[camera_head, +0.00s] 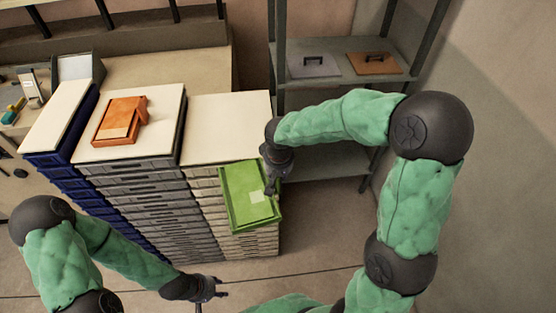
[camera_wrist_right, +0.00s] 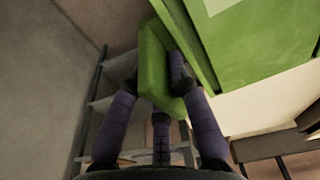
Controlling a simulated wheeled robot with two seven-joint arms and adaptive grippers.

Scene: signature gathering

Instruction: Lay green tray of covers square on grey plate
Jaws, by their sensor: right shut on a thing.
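The green tray (camera_head: 236,206) hangs tilted in front of the stack at the centre, with a pale patch inside it. My right gripper (camera_head: 271,186) is shut on its right side. In the right wrist view the fingers close around a green block-like part (camera_wrist_right: 153,70) beside the tray's broad green face (camera_wrist_right: 262,45). A flat grey plate (camera_head: 312,69) with a dark handle lies on the shelf at the back, behind and right of the tray and apart from it. My left gripper (camera_head: 217,288) is low at the front, empty, its fingers apart.
An orange plate (camera_head: 373,67) with a handle lies right of the grey one on the metal shelf (camera_head: 345,82). Shelf posts stand at either side. An orange tray (camera_head: 120,120) rests on a white-topped grey stack (camera_head: 166,105). The white top (camera_head: 228,122) right of it is bare.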

